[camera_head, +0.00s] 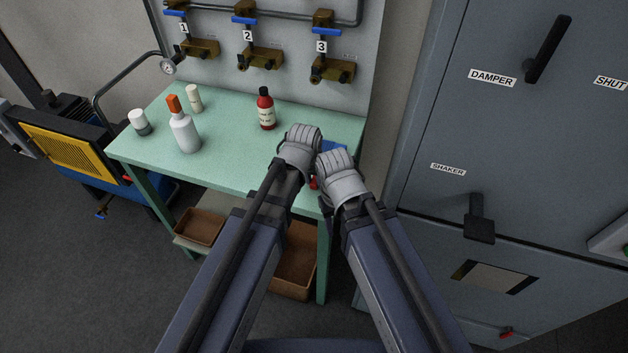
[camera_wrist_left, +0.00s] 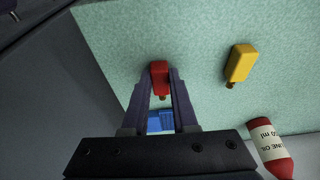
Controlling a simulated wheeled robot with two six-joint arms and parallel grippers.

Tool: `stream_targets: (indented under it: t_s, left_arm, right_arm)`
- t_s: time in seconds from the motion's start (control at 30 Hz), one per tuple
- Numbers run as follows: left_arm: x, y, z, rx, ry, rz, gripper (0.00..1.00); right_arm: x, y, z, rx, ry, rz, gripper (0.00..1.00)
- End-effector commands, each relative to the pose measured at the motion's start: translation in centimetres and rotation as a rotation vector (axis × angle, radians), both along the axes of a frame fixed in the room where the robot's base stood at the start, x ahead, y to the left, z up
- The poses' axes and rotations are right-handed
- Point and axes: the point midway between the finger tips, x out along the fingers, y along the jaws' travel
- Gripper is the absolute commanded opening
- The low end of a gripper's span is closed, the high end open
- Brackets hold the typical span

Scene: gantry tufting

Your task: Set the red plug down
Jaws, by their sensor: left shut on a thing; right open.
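The red plug (camera_wrist_left: 160,76) is between the fingertips of my left gripper (camera_wrist_left: 162,88) in the left wrist view. The fingers are shut on it, over or at the green tabletop; I cannot tell whether it touches. In the head view my left gripper (camera_head: 300,150) is above the table's front right part, its fingertips hidden. A small red patch (camera_head: 313,182) shows between my grippers; I cannot tell if it is the plug. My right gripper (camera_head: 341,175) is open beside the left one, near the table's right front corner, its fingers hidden.
The green table (camera_head: 225,165) holds a red bottle (camera_head: 265,110), a white bottle with orange cap (camera_head: 184,130) and two small containers. A blue object (camera_wrist_left: 160,121) and a yellow one (camera_wrist_left: 240,63) lie near the plug. A grey cabinet (camera_head: 430,130) stands at right.

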Motion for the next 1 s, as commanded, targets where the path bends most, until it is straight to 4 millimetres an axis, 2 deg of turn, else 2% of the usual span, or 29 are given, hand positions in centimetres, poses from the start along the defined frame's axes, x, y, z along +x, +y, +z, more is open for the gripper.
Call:
stream_targets:
  t_s: [0.07,0.1,0.33,0.73,1.0]
  left_arm:
    - [0.0,0.0,-0.4,0.000,0.000,0.000,0.00]
    - [0.0,0.0,-0.3,0.000,0.000,0.000,0.30]
    - [0.0,0.0,-0.2,0.000,0.000,0.000,0.56]
    - [0.0,0.0,0.2,0.000,0.000,0.000,0.56]
    - [-0.6,0.2,2.6,0.000,0.000,0.000,0.56]
  right_arm:
    - [0.0,0.0,-0.4,0.000,0.000,0.000,0.50]
    - [0.0,0.0,-0.3,0.000,0.000,0.000,0.50]
    - [0.0,0.0,-0.3,0.000,0.000,0.000,0.50]
    - [0.0,0.0,0.2,0.000,0.000,0.000,0.50]
    - [0.0,0.0,2.6,0.000,0.000,0.000,0.50]
